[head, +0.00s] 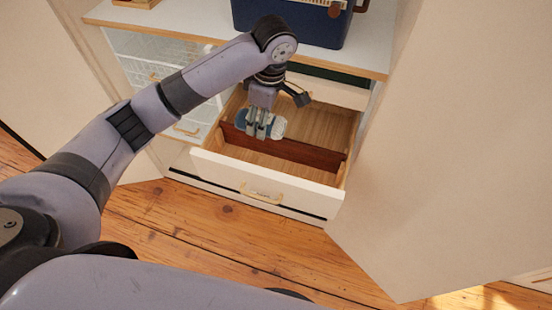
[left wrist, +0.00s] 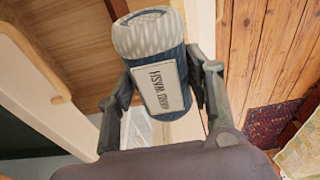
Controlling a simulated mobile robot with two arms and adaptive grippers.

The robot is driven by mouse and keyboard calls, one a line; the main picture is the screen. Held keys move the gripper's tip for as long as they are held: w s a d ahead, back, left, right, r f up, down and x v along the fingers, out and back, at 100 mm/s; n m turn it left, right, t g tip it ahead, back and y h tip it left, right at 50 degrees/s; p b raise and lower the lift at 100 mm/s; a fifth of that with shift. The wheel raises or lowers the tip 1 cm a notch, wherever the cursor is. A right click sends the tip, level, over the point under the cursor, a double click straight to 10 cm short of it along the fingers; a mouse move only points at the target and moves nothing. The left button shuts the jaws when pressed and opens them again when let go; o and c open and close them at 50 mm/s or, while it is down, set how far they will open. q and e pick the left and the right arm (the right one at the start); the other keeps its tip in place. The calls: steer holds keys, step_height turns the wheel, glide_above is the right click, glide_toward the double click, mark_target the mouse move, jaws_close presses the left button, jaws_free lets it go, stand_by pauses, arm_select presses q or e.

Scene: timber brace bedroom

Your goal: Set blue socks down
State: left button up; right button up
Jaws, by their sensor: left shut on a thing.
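The blue socks (head: 278,125) are a rolled bundle, blue with a whitish ribbed end and a pale paper label. My left gripper (head: 262,128) is shut on them, pointing down over the left part of the open drawer (head: 300,192). In the left wrist view the socks (left wrist: 155,40) sit between the two fingers of my left gripper (left wrist: 162,85), with the label facing the camera. A dark red-brown divider (head: 300,152) splits the drawer, and the socks are near its left end. I cannot tell if they touch the drawer floor. My right gripper is not in view.
A dark blue box (head: 290,22) stands on the white cabinet top (head: 190,20) above the drawer. White wire baskets (head: 150,60) are at the left. Open cabinet doors flank both sides, the right one (head: 460,150) large. Visible drawer floor to the right is bare.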

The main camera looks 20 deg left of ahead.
arm_select(q)
steer(key=f, duration=0.5)
steer(key=f+b, duration=0.1)
steer(key=f, duration=0.3)
steer(key=f+b, duration=0.1)
steer(key=f, duration=0.4)
steer(key=shift+s+f, duration=0.25)
steer(key=shift+f, duration=0.1)
steer(key=shift+f+b, duration=0.25)
steer(key=shift+b, duration=0.05)
step_height(320, 180, down, 4)
steer(key=shift+f, duration=0.2)
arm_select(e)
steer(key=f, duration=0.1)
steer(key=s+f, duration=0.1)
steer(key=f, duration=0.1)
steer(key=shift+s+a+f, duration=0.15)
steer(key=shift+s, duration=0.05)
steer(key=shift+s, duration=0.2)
arm_select(q)
steer(key=o, duration=0.9)
steer(key=shift+f, duration=0.1)
